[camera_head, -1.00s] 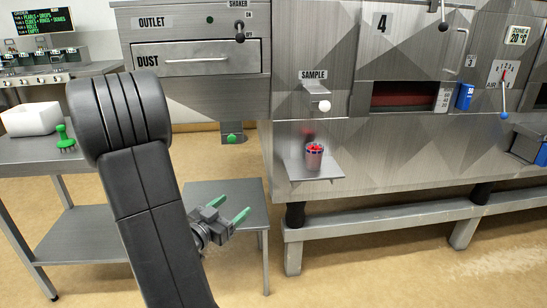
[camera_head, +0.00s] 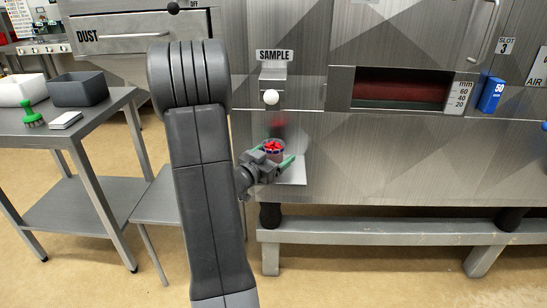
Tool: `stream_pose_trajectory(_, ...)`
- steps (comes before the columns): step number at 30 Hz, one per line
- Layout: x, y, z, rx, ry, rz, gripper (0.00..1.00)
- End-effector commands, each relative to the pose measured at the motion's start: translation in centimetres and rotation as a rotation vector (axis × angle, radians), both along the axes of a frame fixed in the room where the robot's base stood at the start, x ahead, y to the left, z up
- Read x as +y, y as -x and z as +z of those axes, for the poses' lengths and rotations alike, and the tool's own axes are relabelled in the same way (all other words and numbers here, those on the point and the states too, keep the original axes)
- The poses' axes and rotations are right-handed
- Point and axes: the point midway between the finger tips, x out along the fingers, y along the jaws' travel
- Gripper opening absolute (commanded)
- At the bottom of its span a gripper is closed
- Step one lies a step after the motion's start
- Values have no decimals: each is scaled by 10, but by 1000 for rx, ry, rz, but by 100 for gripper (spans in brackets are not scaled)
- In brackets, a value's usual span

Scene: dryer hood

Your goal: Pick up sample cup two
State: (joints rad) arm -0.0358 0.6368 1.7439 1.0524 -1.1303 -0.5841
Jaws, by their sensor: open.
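A small cup (camera_head: 274,157) with red contents stands on the small metal shelf (camera_head: 292,175) under the SAMPLE spout. No number on it can be read, so I cannot tell whether it is sample cup two. My gripper (camera_head: 279,160) is open at the cup, with its green-tipped fingers pointing toward the right. The gripper's body hides the cup's lower part. I cannot tell whether the fingers touch the cup or only stand in front of it.
The SAMPLE spout (camera_head: 272,80) with its white knob (camera_head: 271,97) is right above the cup. The steel machine front stands close behind. A table at the left holds a grey bin (camera_head: 78,89), a white bin (camera_head: 20,89) and a green brush (camera_head: 33,116).

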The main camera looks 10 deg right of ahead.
Motion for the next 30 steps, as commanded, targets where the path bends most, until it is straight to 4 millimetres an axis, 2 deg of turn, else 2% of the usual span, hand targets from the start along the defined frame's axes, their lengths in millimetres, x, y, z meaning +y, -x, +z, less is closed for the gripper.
stream_pose_trajectory(3,-10,-7,0,-1,1,0,83)
stream_pose_trajectory(11,-11,-8,0,1,1,1,83)
stream_pose_trajectory(18,-11,-8,0,0,0,1,36)
stream_pose_trajectory(20,-11,-8,1,-1,1,1,25)
stream_pose_trajectory(30,-11,-9,5,-1,1,0,25)
